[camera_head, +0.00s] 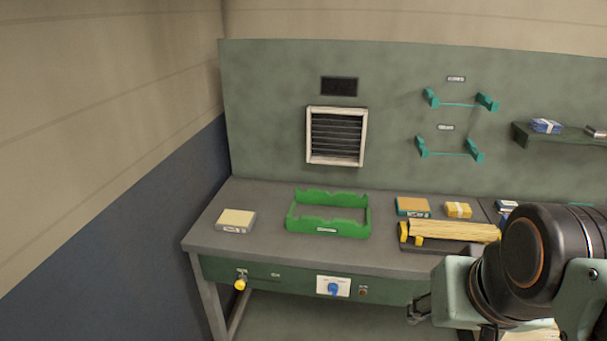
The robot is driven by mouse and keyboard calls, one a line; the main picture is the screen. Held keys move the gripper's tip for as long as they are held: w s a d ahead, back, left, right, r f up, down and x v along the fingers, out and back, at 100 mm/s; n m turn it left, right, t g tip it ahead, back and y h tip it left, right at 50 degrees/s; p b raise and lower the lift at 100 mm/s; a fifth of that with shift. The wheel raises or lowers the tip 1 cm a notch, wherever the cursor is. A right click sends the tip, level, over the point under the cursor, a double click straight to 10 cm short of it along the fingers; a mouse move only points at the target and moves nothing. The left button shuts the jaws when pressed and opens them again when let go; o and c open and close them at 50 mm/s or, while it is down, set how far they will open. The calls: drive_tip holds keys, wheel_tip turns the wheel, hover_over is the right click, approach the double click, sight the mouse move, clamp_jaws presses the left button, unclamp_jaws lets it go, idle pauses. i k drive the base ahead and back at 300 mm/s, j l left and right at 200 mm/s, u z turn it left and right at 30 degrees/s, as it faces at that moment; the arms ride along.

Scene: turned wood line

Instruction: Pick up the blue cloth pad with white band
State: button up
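A blue pad with a white band (547,126) lies on the small dark green wall shelf (567,139) at the upper right. My gripper (418,309) is low in the picture, in front of the bench's front edge. It is well below and to the left of the shelf, far from the pad. Only a small dark part of its fingers shows, so I cannot tell whether it is open or shut. My arm covers the lower right and hides part of the bench.
The grey bench (263,250) holds a green cradle (327,230), a pale block (236,220), a yellow turned piece (453,231), an orange-topped block (412,206) and a yellow banded pad (458,210). Teal brackets (459,103) are on the wall left of the shelf. A small grey item (596,131) lies right of the pad.

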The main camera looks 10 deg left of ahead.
sight(537, 125)
drive_tip(key=i+l+z, duration=0.15)
drive_tip(key=z, duration=0.3)
drive_tip(key=i+l+z, duration=0.2)
drive_tip(key=z, duration=0.2)
